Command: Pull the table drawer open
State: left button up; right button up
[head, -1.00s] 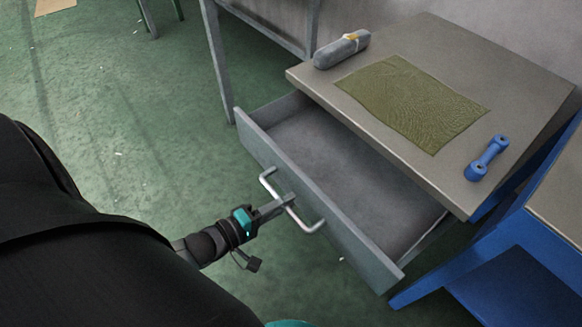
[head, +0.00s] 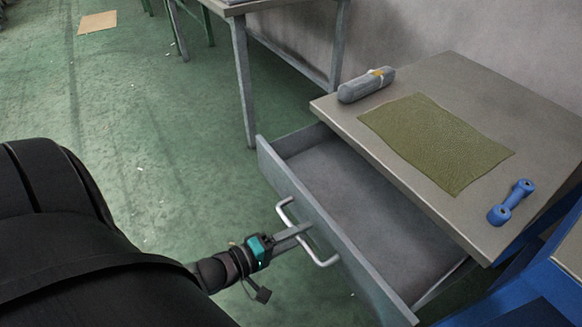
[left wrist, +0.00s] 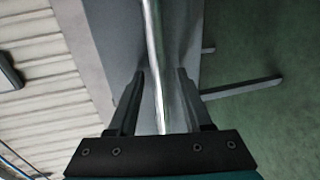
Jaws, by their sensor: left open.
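The table drawer (head: 340,185) stands well pulled out from under the grey tabletop (head: 480,95), and its inside looks empty. Its front panel (head: 335,225) carries a silver bar handle (head: 325,262). My left gripper (head: 300,231) is at the middle of this handle, its jaws apart. In the left wrist view the handle (left wrist: 152,30) runs between the two open fingers (left wrist: 161,78), with a gap on each side. My right gripper is not in view.
On the tabletop lie a green mat (head: 437,143), a grey roll (head: 366,85) and a blue dumbbell-shaped object (head: 511,202). A blue frame (head: 545,285) stands close on the right. Another table (head: 243,85) is behind.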

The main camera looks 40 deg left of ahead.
pick_arm(q)
jog(key=shift+s, duration=0.2)
jog(key=p+v, duration=0.4)
jog(key=v, duration=1.1)
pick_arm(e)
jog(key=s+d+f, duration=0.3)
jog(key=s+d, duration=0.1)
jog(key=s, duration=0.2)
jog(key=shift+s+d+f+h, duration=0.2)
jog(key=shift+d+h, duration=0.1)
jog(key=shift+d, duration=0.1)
pick_arm(q)
jog(key=shift+w+f, duration=0.1)
jog(key=shift+f, duration=0.05)
